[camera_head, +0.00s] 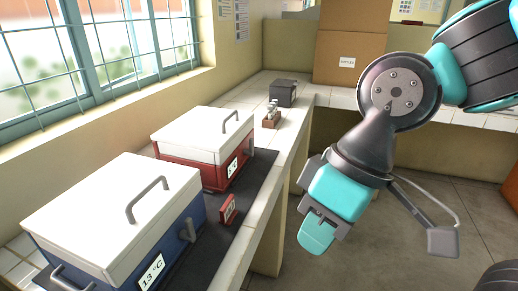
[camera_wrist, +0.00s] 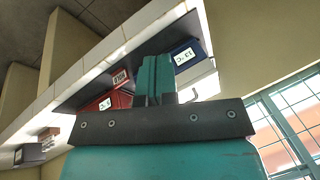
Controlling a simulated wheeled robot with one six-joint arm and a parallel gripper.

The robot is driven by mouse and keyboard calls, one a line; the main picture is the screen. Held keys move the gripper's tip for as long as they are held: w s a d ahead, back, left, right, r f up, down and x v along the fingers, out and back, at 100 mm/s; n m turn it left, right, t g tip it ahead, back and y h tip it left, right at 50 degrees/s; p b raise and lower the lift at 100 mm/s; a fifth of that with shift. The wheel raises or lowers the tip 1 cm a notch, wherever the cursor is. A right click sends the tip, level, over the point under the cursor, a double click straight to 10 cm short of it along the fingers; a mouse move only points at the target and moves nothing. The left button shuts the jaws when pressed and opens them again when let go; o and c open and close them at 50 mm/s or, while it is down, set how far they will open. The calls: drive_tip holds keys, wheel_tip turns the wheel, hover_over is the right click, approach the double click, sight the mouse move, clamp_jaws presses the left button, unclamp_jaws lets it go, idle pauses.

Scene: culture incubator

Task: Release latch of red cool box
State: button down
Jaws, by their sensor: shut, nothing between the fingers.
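The red cool box (camera_head: 214,178) stands on the counter by the window in the head view, with a white lid (camera_head: 195,138) that looks closed and a grey handle on top. A temperature label (camera_head: 232,167) is on its front, and a small grey part beside the label may be the latch. My gripper (camera_head: 316,235) is to the right of the box, over the floor beyond the counter edge, shut and empty, apart from the box. In the wrist view my shut fingers (camera_wrist: 155,78) partly cover the scene; the red box (camera_wrist: 97,106) shows to their left.
A blue cool box (camera_head: 185,240) with a white lid stands nearer on the same dark mat (camera_head: 253,180). A small red sign (camera_head: 228,210) stands by the mat's front edge. A small rack (camera_head: 271,118), a dark grey box (camera_head: 283,92) and a cardboard box (camera_head: 348,52) are farther back.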

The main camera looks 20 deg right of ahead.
drive_tip(key=w+d+f+n+t+b, duration=0.1)
drive_tip(key=w+f+n+t+b, duration=0.2)
drive_tip(key=w, duration=0.8)
drive_tip(key=w+d+f+n+t+h+b, duration=0.1)
drive_tip(key=w+d+f+n+t+b, duration=0.1)
drive_tip(key=w+f+n+t+b, duration=0.2)
drive_tip(key=w+d+f+n+t+b, duration=0.1)
drive_tip(key=w+f+n+t+b, duration=0.2)
drive_tip(key=w+f+t+b, duration=0.6)
drive_tip(key=shift+w+d+f+n+h+b, duration=0.1)
drive_tip(key=shift+w+f+n+b, duration=0.1)
drive_tip(key=shift+w, duration=1.5)
drive_tip(key=shift+w+d+f+n+h+b, duration=0.1)
drive_tip(key=shift+w+f, duration=0.05)
drive_tip(key=shift+w, duration=1.6)
drive_tip(key=shift+w+f+n+h+b, duration=0.1)
drive_tip(key=shift+w+f+b, duration=0.1)
drive_tip(key=shift+w, duration=1.5)
drive_tip(key=shift+w+d+f+n+t, duration=0.1)
drive_tip(key=shift+w+n+t, duration=0.25)
drive_tip(key=shift+n+t, duration=0.15)
drive_tip(key=shift+w+n+t+b, duration=0.25)
drive_tip(key=shift+n+t+b, duration=0.15)
drive_tip(key=shift+n, duration=0.1)
drive_tip(key=shift+r, duration=0.2)
